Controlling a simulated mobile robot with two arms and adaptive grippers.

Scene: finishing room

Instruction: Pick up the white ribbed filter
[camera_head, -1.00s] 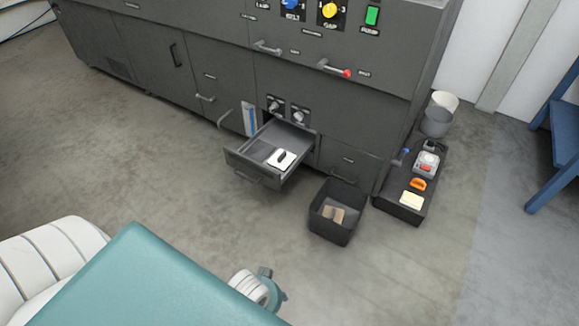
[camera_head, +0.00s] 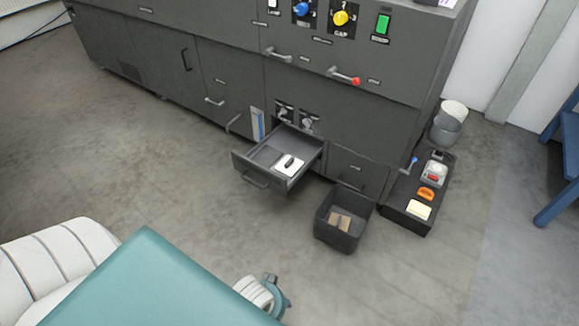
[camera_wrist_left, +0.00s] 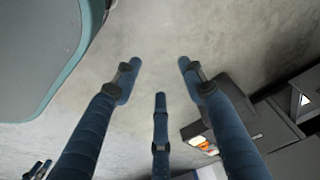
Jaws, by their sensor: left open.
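I cannot make out a clearly ribbed white filter. A white flat item (camera_head: 290,166) with a dark part on top lies in the open drawer (camera_head: 243,168); at this size I cannot tell whether it is ribbed. A white corner of something (camera_wrist_left: 303,100) shows in a dark box at the right of the left wrist view. My left gripper (camera_wrist_left: 159,72) is open and empty in that view, its fingers spread over bare floor, apart from everything.
A black bin (camera_head: 344,236) with brown pieces inside stands right of the drawer. A dark tray (camera_head: 405,225) beside the grey machine (camera_head: 370,125) holds a cream block (camera_head: 419,210), an orange item (camera_head: 426,194) and a grey-and-red device (camera_head: 434,173). Buckets (camera_head: 446,130) stand behind.

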